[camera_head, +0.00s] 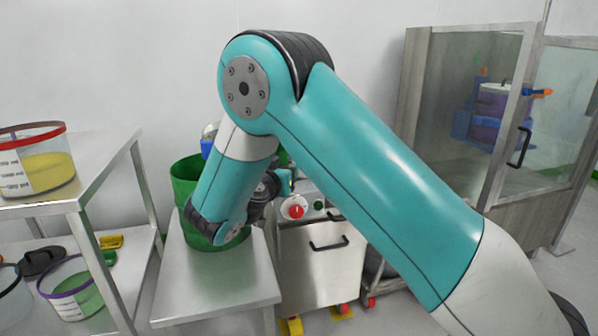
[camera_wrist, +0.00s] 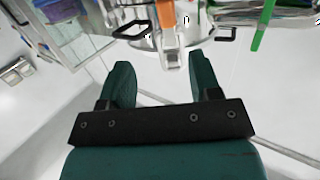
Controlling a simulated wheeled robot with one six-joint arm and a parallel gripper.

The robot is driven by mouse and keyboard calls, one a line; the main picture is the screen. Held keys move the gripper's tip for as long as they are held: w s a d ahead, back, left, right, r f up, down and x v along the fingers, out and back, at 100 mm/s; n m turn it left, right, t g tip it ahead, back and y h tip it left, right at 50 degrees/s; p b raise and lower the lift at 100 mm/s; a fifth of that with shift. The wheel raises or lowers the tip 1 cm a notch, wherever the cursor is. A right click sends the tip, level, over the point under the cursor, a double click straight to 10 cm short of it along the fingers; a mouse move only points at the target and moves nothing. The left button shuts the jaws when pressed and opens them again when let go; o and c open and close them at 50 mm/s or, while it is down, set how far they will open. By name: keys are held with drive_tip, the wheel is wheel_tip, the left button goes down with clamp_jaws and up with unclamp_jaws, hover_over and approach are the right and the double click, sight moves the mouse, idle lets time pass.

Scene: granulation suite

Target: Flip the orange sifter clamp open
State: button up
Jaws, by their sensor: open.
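An orange clamp lever (camera_wrist: 167,14) shows at the top middle of the wrist view, with a paler orange and metal part below it. It sits at the edge of a round metal body, just beyond and between my fingertips. My gripper (camera_wrist: 160,62) is open, with its two dark green fingers apart and nothing between them. The fingers do not appear to touch the clamp. In the head view my arm covers the middle of the scene, and I cannot make out the clamp there.
A green bin (camera_head: 187,178) stands on a steel table (camera_head: 215,285) beside my wrist. A steel cabinet (camera_head: 322,268) with red and green buttons is behind my arm. A shelf (camera_head: 100,178) with tubs is at left. A glass booth (camera_head: 565,120) stands at right.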

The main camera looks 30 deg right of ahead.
drive_tip(key=w+d+t+p, duration=0.1)
drive_tip(key=w+d+p, duration=1)
drive_tip(key=w+d, duration=0.1)
drive_tip(key=shift+d+f+h, duration=0.2)
drive_tip(key=shift+d+h, duration=0.05)
drive_tip(key=shift+h, duration=0.15)
drive_tip(key=shift+w, duration=0.1)
